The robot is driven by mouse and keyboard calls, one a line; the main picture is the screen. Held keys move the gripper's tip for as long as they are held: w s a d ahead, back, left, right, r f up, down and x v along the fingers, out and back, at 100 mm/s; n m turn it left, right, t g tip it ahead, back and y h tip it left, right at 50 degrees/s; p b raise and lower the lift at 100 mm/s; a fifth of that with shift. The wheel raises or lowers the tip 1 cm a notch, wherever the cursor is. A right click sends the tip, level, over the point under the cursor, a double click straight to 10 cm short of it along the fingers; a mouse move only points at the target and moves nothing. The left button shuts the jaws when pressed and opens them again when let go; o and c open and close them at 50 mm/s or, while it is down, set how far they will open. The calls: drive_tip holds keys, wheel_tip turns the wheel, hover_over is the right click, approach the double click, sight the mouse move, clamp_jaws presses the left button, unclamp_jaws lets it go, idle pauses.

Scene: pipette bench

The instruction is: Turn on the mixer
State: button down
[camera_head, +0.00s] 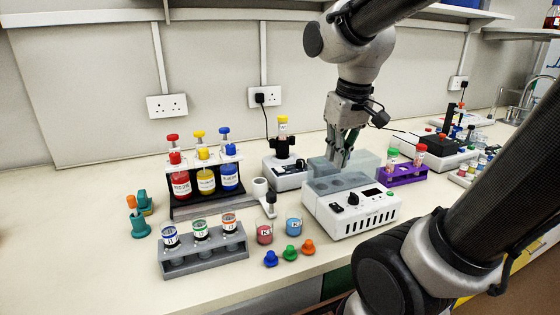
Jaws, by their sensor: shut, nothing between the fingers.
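A small white device with a black holder on top, which looks like the mixer (290,174), stands against the back of the bench, left of my gripper. A tube with a yellow cap (283,127) stands upright in its holder. A dark knob or switch shows small on its front; its setting cannot be read. My gripper (341,164) points down with its fingers together and empty. It is to the right of the mixer, over or behind the grey translucent lid of a white box-shaped device (352,214). Whether the fingertips touch the lid cannot be told.
A rack of red, yellow and blue bottles (205,207) and a grey vial rack (205,260) stand left. A purple tube rack (404,178) is right of my gripper. Cups and loose coloured caps (290,253) lie in front.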

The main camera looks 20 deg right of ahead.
drive_tip(key=w+a, duration=0.4)
drive_tip(key=w, duration=1.1)
wheel_tip(320, 180, up, 4)
hover_over(279, 168)
drive_tip(key=s, duration=0.3)
drive_tip(key=shift+w+f+m+t, duration=0.1)
drive_tip(key=shift+f+m+t, duration=0.2)
drive_tip(key=shift+m, duration=0.2)
drive_tip(key=shift+f, duration=0.15)
drive_tip(key=x, duration=0.8)
drive_tip(key=s+x, duration=0.1)
drive_tip(key=x, duration=0.3)
drive_tip(key=shift+d+f, duration=0.1)
drive_tip(key=shift+f, duration=0.85)
